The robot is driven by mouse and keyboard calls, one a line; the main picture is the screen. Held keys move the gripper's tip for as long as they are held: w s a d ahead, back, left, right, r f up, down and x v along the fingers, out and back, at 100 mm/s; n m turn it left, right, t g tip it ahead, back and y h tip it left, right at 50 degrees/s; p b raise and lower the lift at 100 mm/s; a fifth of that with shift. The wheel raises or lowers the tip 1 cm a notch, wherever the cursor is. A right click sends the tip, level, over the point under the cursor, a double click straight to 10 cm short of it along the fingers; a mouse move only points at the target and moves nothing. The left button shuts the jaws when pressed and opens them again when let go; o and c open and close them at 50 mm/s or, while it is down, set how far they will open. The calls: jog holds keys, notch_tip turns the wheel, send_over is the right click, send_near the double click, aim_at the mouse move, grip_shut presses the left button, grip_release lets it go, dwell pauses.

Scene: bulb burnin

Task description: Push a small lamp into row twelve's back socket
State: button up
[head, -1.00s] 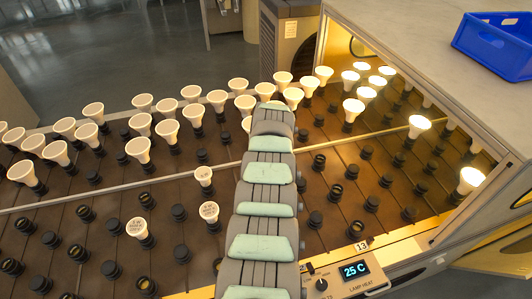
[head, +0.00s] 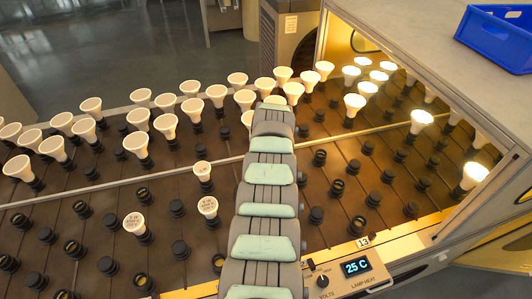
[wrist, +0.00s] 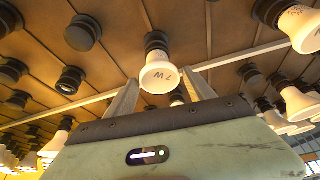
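My arm covers my gripper in the head view. In the wrist view my gripper (wrist: 160,86) is open, with a finger on either side of a white lamp marked 7 W (wrist: 159,75). A gap shows beside each finger. The lamp's narrow end meets a black socket (wrist: 157,41); I cannot tell how deep it sits. Small lamps with printed faces stand left of my arm in the head view: one lamp (head: 202,169), a second (head: 208,206), and a third (head: 136,224). Row twelve's label and back socket are not clearly visible, being partly covered by my arm.
Large unlit lamps (head: 165,124) fill the back left rows. Lit lamps (head: 355,102) stand at the right beneath a hood (head: 420,62) with a blue crate (head: 494,39) on top. A 13 label (head: 363,241) and a control box reading 25 C (head: 356,267) are at the front.

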jog(key=shift+o, duration=1.4)
jog(key=p, duration=0.1)
jog(key=r+p, duration=0.1)
jog(key=shift+s+a+r+p, duration=0.15)
jog(key=shift+s+r+p, duration=0.05)
jog(key=shift+r+p, duration=0.1)
jog(key=p+v, duration=0.2)
jog(key=p, duration=0.1)
jog(key=shift+w, duration=0.1)
jog(key=p+v, duration=0.2)
jog(key=v, duration=0.5)
